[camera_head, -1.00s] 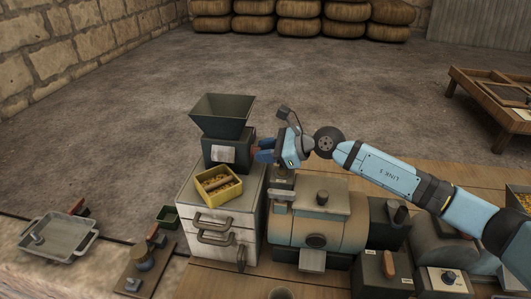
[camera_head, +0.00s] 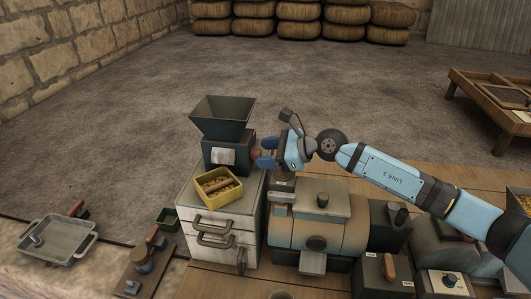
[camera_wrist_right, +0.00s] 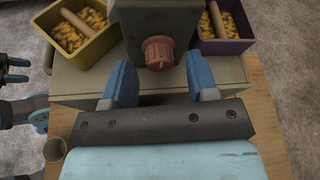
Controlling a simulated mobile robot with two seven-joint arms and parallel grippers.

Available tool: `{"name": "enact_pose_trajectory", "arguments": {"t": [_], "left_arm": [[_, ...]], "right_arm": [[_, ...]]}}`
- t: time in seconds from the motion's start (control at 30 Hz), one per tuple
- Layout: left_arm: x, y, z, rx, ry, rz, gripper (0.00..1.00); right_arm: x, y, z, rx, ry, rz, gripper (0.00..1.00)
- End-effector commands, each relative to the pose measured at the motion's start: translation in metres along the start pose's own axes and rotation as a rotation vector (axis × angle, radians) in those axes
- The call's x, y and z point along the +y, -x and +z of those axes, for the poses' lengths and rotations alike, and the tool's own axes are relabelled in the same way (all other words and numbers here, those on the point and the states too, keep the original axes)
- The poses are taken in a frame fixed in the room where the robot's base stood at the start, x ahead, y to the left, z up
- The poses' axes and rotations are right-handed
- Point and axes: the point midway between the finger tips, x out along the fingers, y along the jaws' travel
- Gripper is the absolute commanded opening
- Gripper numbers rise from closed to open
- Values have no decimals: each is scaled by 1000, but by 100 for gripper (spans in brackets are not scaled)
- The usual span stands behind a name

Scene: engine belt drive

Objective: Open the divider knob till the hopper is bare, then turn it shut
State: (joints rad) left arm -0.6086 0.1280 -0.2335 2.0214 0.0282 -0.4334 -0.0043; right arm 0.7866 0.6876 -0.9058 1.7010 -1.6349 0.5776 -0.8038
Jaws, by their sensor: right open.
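The dark hopper (camera_head: 221,116) stands on its divider box (camera_head: 222,156), on top of a pale cabinet. Its walls look dark inside; I cannot tell whether anything lies low in it. The red divider knob (camera_wrist_right: 158,53) is on the box's right face. My right gripper (camera_head: 264,153) is open at the knob. In the wrist view its two blue fingers (camera_wrist_right: 161,82) are spread to either side of the knob, not closed on it. My left gripper (camera_wrist_right: 15,70) shows only at the wrist view's left edge, with its fingers apart.
A yellow bin (camera_head: 232,194) with yellow-brown pieces sits in front of the box. A purple bin (camera_wrist_right: 225,47) with similar pieces is on the opposite side. A metal tray (camera_head: 58,238) lies at left.

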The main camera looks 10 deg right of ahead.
Motion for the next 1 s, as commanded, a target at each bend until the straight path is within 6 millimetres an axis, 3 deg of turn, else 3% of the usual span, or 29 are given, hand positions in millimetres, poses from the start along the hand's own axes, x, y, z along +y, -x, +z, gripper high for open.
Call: {"name": "enact_pose_trajectory", "arguments": {"t": [0.4,0.6,0.8,1.0], "left_arm": [[0,-5,5,0,10,3,53],[1,-8,6,0,18,3,53],[2,-9,7,-4,24,4,53],[2,-9,7,-5,25,4,53]], "right_arm": [[0,87,-2,2,1,-2,53],[0,120,-2,1,1,-1,53],[0,132,0,0,1,-1,53],[0,132,0,-1,1,0,53]]}}
